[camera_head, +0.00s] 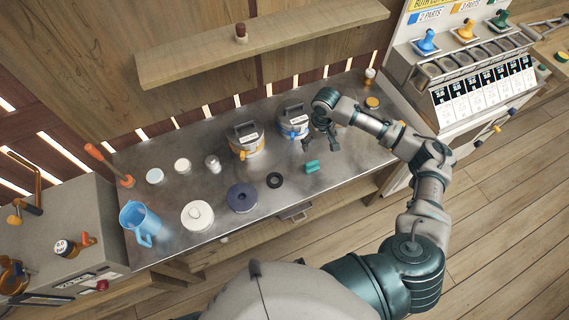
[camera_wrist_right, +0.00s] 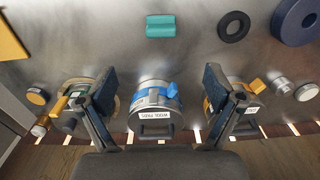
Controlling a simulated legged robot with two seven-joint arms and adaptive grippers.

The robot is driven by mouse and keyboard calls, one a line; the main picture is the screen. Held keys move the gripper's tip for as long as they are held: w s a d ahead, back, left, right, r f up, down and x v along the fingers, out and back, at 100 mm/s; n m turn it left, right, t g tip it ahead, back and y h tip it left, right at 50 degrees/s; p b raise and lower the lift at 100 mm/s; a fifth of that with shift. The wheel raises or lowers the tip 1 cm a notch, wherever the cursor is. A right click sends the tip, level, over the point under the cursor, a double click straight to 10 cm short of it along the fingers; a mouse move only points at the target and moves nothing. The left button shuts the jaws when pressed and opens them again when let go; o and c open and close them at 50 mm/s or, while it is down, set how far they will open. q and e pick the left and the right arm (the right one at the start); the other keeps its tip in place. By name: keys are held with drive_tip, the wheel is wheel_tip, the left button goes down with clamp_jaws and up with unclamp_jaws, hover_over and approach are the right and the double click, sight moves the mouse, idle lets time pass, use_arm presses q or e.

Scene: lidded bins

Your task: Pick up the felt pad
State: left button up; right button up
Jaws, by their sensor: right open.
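My right gripper (camera_head: 321,146) is open and empty above the bench, beside the blue-latched lidded bin (camera_head: 291,122). In the right wrist view this bin (camera_wrist_right: 156,105) shows between the two spread fingers, with a label that seems to read wool pads. Its lid looks shut, so its contents are hidden. A small teal block (camera_head: 312,167) lies on the bench just in front of the gripper; it also shows in the right wrist view (camera_wrist_right: 160,26). I cannot tell whether this block is the felt pad. My left gripper is out of view.
An orange-latched bin (camera_head: 245,142) stands left of the blue-latched one. A black ring (camera_head: 274,180), dark blue disc (camera_head: 242,197), white round lid (camera_head: 197,215) and blue jug (camera_head: 141,222) are on the metal bench. A yellow-latched bin (camera_wrist_right: 72,104) is at the wrist view's left.

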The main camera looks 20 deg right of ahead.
sight(312, 162)
wheel_tip(312, 162, down, 12)
drive_tip(key=shift+w+r, duration=0.15)
drive_tip(key=shift+r, duration=0.1)
drive_tip(key=f, duration=0.3)
drive_tip(key=w+f, duration=0.1)
drive_tip(key=f, duration=0.1)
drive_tip(key=shift+f, duration=0.3)
drive_tip(key=c, duration=1.3)
